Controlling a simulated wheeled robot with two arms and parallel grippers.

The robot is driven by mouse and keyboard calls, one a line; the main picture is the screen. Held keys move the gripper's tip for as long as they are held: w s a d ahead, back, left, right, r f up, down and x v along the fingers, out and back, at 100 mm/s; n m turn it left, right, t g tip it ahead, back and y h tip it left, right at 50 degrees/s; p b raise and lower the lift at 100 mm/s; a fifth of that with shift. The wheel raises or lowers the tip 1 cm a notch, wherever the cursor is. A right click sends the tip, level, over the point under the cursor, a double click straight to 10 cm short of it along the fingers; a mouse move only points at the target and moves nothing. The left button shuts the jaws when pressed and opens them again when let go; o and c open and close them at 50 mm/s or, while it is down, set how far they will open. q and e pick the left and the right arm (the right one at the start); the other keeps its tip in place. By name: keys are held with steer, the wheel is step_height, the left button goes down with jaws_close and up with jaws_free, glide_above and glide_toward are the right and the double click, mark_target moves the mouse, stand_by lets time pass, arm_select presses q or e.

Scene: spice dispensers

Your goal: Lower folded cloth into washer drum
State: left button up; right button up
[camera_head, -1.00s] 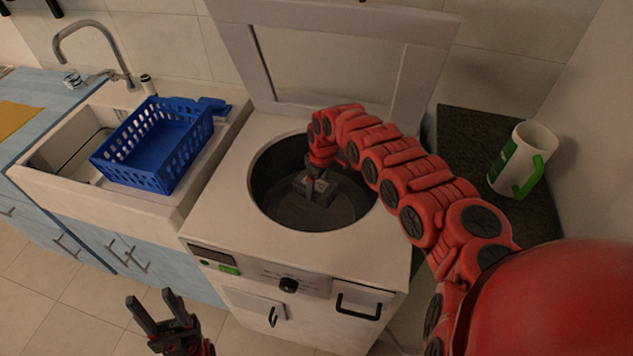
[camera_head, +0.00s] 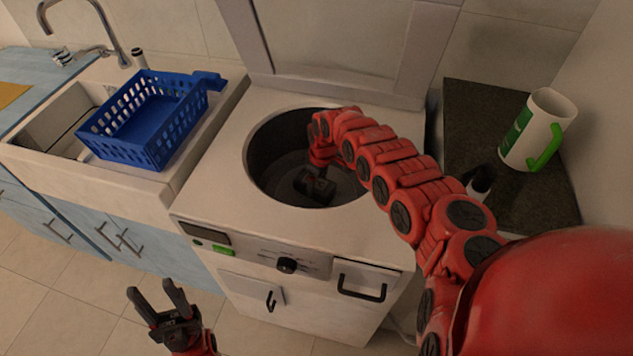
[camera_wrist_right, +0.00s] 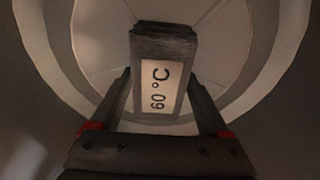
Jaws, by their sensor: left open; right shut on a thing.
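The folded cloth (camera_wrist_right: 160,45) is a dark block with a white label reading "60 °C". It sits between the fingers of my right gripper (camera_wrist_right: 158,90), which is shut on it. In the head view the cloth (camera_head: 316,188) is small and dark, down inside the washer drum (camera_head: 262,165). I cannot tell whether it touches the drum floor. My right arm reaches over the right rim of the washer (camera_head: 215,195), hiding part of the drum. My left gripper (camera_head: 153,288) is open and empty, low in front of the washer, left of its front panel.
The washer's raised lid (camera_head: 330,80) stands behind the opening. A blue basket (camera_head: 150,115) rests on the sink (camera_head: 150,190) at left. A white and green mug (camera_head: 538,128) and a small dark-and-white object (camera_head: 479,182) stand on the dark counter (camera_head: 485,115) at right.

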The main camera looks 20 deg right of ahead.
steer(key=o, duration=1.3)
steer(key=shift+r, duration=0.1)
step_height(320, 180, up, 17)
steer(key=s+d, duration=0.1)
steer(key=shift+s+d, duration=0.15)
steer(key=shift+s, duration=0.2)
steer(key=shift+r, duration=0.1)
